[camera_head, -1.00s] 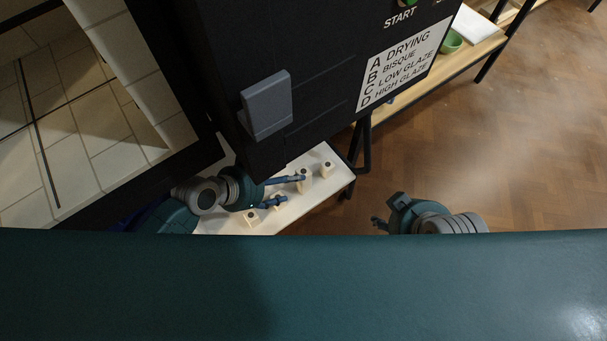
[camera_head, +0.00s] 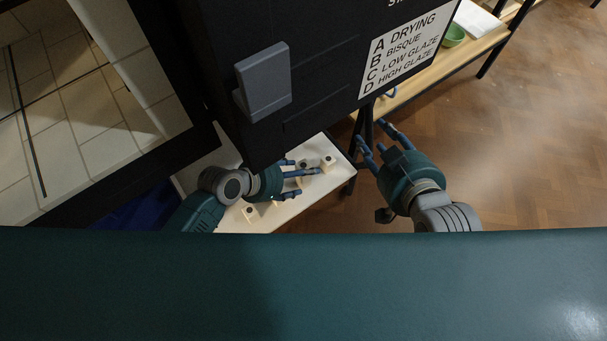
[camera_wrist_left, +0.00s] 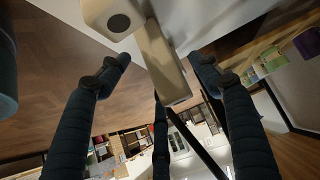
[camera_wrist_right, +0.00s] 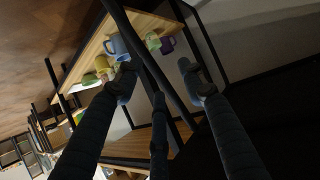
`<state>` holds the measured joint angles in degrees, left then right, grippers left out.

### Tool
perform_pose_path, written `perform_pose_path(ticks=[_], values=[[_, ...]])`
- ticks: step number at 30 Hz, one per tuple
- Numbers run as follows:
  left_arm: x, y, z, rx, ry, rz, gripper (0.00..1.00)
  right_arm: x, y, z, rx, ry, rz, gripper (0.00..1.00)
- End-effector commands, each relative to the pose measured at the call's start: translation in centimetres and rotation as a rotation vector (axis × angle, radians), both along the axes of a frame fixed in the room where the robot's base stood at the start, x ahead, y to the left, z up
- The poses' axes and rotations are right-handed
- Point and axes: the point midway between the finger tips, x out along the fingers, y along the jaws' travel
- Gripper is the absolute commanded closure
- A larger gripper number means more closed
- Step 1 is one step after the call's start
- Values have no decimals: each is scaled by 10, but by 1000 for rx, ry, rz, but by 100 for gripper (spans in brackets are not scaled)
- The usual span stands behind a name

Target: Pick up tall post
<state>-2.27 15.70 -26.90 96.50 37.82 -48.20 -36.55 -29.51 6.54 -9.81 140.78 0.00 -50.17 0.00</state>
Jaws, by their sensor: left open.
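Several small cream posts with dark holes in their ends stand on a white table (camera_head: 272,222); one post (camera_head: 328,160) is at its right end and another (camera_head: 250,213) near its front. My left gripper (camera_head: 304,182) is over this table, fingers spread. In the left wrist view a long cream post (camera_wrist_left: 165,65) lies between the open fingers, with no clear contact, and a second cream post (camera_wrist_left: 112,18) with a round hole is beside it. I cannot tell for sure which is the tall post. My right gripper (camera_head: 372,131) is open and empty, right of the table.
A black kiln with a label panel (camera_head: 408,50) and a grey latch (camera_head: 264,82) overhangs the table's back. A wooden shelf (camera_head: 425,75) carries a green bowl (camera_head: 453,36); the right wrist view shows a blue mug (camera_wrist_right: 116,46) there. The floor at right is clear.

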Motion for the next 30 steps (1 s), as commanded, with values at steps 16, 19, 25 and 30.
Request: perform_pose_path(ticks=[16, 19, 25, 30], values=[[13, -19, -25, 0, 0, 1, 36, 36, 20, 78, 87, -361, 24, 60], [13, -19, -25, 0, 0, 1, 36, 36, 20, 80, 88, -365, 24, 60], [13, -19, -25, 0, 0, 1, 50, 36, 20, 79, 88, -364, 24, 60], [13, -19, -24, 0, 0, 1, 84, 36, 19, 79, 88, -363, 24, 60]])
